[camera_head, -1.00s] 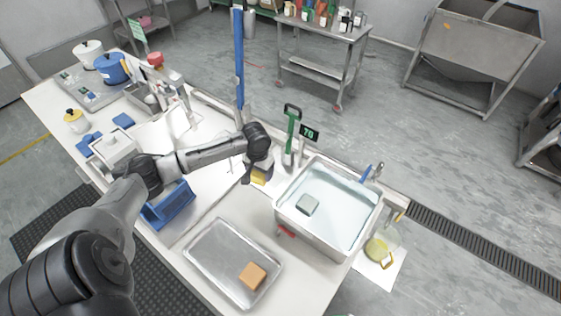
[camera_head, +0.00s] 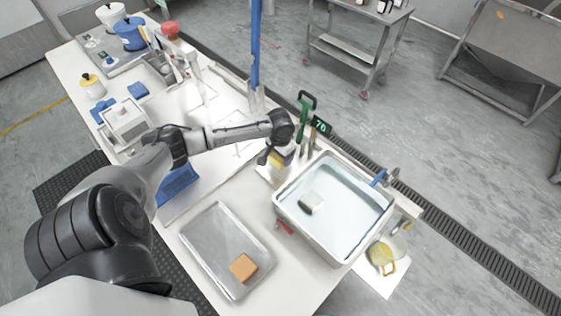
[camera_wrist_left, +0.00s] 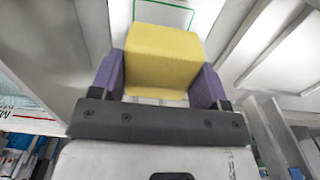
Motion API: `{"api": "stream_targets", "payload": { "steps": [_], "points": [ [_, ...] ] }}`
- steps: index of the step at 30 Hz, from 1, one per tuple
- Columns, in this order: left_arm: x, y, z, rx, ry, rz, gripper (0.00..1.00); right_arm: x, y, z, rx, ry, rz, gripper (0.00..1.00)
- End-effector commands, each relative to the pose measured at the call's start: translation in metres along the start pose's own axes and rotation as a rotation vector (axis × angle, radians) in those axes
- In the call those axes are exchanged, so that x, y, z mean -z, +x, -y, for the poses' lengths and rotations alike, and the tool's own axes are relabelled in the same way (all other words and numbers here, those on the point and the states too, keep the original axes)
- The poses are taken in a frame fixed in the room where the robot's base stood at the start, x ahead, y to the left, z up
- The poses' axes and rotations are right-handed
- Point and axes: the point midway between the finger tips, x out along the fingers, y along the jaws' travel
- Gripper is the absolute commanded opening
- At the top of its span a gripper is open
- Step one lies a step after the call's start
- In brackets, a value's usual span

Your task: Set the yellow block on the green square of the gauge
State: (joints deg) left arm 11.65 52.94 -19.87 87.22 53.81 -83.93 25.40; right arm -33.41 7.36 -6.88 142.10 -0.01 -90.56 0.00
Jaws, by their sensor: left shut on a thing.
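My left gripper (camera_head: 278,157) is shut on the yellow block (camera_wrist_left: 165,57), which sits between its two purple fingers in the left wrist view. The block also shows in the head view (camera_head: 280,160), just left of the water basin, partly covered by the gripper. In the left wrist view a thin green square outline (camera_wrist_left: 192,18) on a white surface lies just beyond the block's far edge. The block covers part of this square, and I cannot tell whether the block touches the surface. My right gripper is not in view.
A metal tray (camera_head: 213,226) with an orange block (camera_head: 243,267) is in front.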

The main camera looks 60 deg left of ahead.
Motion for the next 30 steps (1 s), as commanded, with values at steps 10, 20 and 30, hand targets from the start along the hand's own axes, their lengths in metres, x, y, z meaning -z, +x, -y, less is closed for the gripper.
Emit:
{"api": "stream_targets", "payload": {
  "steps": [10, 20, 30],
  "points": [
    [-0.001, 0.031, -0.001, 0.000, -0.001, 0.002, 0.41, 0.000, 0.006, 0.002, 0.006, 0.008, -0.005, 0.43],
    [0.000, 0.039, 0.000, 0.001, 0.000, -0.001, 0.41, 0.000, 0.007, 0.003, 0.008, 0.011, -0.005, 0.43],
    [-0.001, 0.042, 0.000, 0.001, 0.000, 0.000, 0.85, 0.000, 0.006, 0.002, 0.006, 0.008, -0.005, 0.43]
  ]
}}
